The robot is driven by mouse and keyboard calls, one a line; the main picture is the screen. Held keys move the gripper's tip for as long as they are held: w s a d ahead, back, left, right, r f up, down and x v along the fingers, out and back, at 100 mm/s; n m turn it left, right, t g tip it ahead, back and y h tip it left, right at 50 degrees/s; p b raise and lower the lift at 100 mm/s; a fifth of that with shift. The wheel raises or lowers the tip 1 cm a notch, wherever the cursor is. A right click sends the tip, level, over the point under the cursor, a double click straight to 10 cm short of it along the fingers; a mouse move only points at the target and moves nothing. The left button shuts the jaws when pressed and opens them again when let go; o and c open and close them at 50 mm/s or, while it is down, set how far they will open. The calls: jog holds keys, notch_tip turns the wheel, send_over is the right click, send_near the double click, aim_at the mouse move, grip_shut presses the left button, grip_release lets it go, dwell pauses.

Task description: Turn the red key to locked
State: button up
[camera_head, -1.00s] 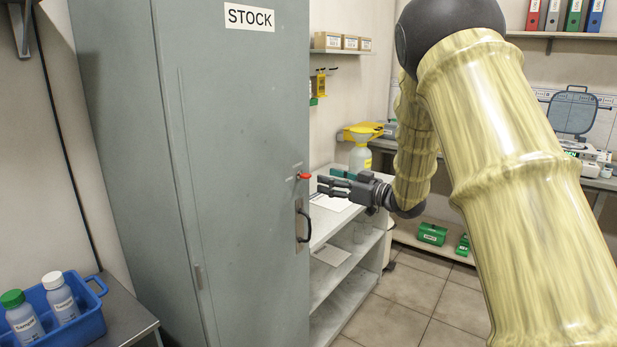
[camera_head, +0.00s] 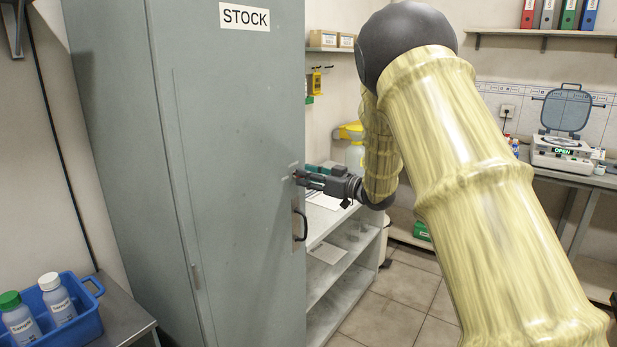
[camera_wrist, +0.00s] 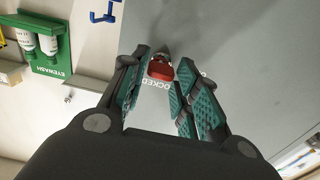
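The red key (camera_wrist: 160,70) sits in the lock on the grey STOCK cabinet (camera_head: 225,120). In the wrist view it lies between the tips of my gripper (camera_wrist: 161,82), with the fingers on either side of it. A gap shows between the key and at least the left finger, so the fingers look open around it. White lettering ending in "OCKED" (camera_wrist: 156,86) shows on the door beside the key. In the head view my gripper (camera_head: 301,178) is at the door, above the black handle (camera_head: 301,225), and mostly hides the key.
Open white shelving (camera_head: 335,275) stands right of the cabinet. A blue crate (camera_head: 75,325) with bottles is on a low table at the left. A green eyewash station (camera_wrist: 48,50) is on the wall. An instrument reading OPEN (camera_head: 562,152) stands on the right bench.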

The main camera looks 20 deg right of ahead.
jog(key=c, duration=0.4)
jog(key=shift+n, duration=0.3)
jog(key=n+b, duration=0.3)
jog(key=n, duration=0.1)
jog(key=n+b, duration=0.7)
jog(key=n, duration=0.1)
jog(key=shift+s+a+f+n, duration=0.1)
jog(key=shift+s+f+n, duration=0.05)
jog(key=shift+f+n, duration=0.25)
jog(key=n+b, duration=0.4)
jog(key=shift+r+b, duration=0.15)
jog(key=shift+b, duration=0.15)
jog(key=shift+n, duration=0.4)
